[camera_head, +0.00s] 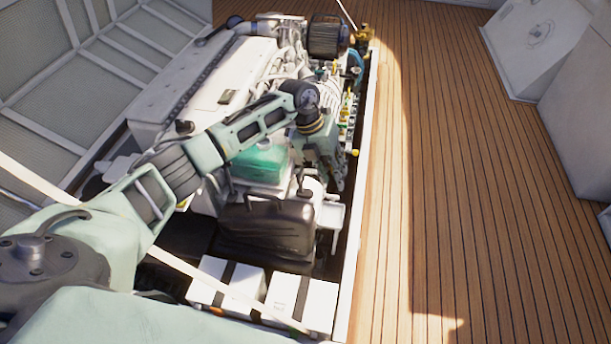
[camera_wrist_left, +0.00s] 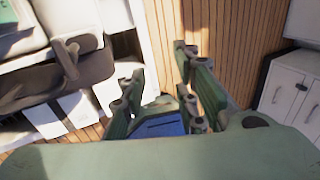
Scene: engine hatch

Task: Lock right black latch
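A black box (camera_head: 268,226) with rounded edges sits in the engine hatch, near its front right. A dark latch-like piece (camera_head: 262,199) shows along its top edge. In the left wrist view the dark box (camera_wrist_left: 52,72) is at the left, with a latch-like lever (camera_wrist_left: 68,58) standing up from it. I cannot tell whether this latch is locked. My left gripper (camera_head: 335,172) points down over the hatch, behind and right of the box. In the left wrist view my left gripper (camera_wrist_left: 160,90) has its fingers apart, empty, clear of the box. My right gripper is not in view.
The white engine (camera_head: 215,85) fills the back of the hatch, with a green box (camera_head: 262,163) beside my forearm. White boxes with black straps (camera_head: 302,300) stand in front. The wooden deck (camera_head: 460,170) at right is free. White cabinets (camera_head: 540,45) stand at the far right.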

